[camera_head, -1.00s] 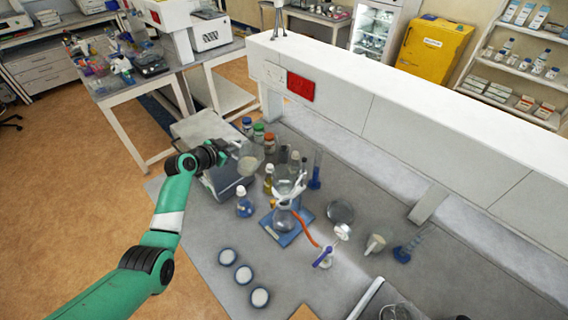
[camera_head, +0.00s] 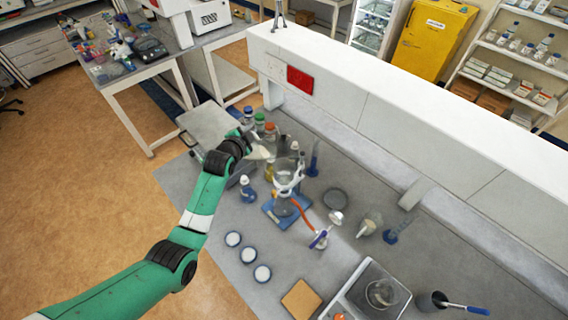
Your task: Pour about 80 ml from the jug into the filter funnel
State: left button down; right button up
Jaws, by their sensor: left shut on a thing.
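My left gripper (camera_head: 246,146) comes in over the bench and is shut on a clear jug (camera_head: 262,152). The jug is held up in the air at the back left of the filter stand. It is small, and I cannot tell its exact tilt or its liquid level. The filter funnel (camera_head: 288,178) is on a stand with a blue base (camera_head: 284,213), above a clear flask (camera_head: 283,205). An orange tube (camera_head: 305,213) runs from it to the right. The jug is close to the funnel but seems apart from it. My right gripper is not in view.
Several capped bottles stand behind the jug, including a green-capped one (camera_head: 259,121). Three round dishes (camera_head: 247,254) lie in front. A balance (camera_head: 367,290) is at the front right. A blue cylinder (camera_head: 313,160) stands behind the funnel.

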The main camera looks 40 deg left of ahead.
pick_arm(q)
jog(key=shift+w+d+r+m+y, duration=0.1)
jog(key=shift+d+r+m+y, duration=0.2)
jog(key=shift+r+m+y, duration=0.15)
jog(key=shift+w+d+r, duration=0.1)
jog(key=shift+d+r, duration=0.1)
jog(key=shift+r, duration=0.15)
jog(key=shift+m, duration=0.25)
jog(key=shift+w+d+r+m+y+b, duration=0.15)
jog(key=shift+d+r+m+y+b, duration=0.2)
jog(key=shift+d+r+m+b, duration=0.15)
jog(key=shift+d+r, duration=0.1)
jog(key=shift+r, duration=0.1)
jog(key=shift+w+d+r+m+y+b, duration=0.15)
jog(key=shift+d+r+m, duration=0.1)
jog(key=shift+d, duration=0.2)
jog(key=shift+w+d+r+m+y+b, duration=0.1)
jog(key=shift+w+d+m+y, duration=0.1)
jog(key=shift+d, duration=0.3)
jog(key=shift+w+d+r+m+y+b, duration=0.15)
jog(key=shift+d+r+m, duration=0.1)
jog(key=shift+d, duration=0.2)
dwell(0.5)
jog(key=shift+d+r+m, duration=0.15)
jog(key=shift+d+m, duration=0.05)
jog(key=shift+m, duration=0.1)
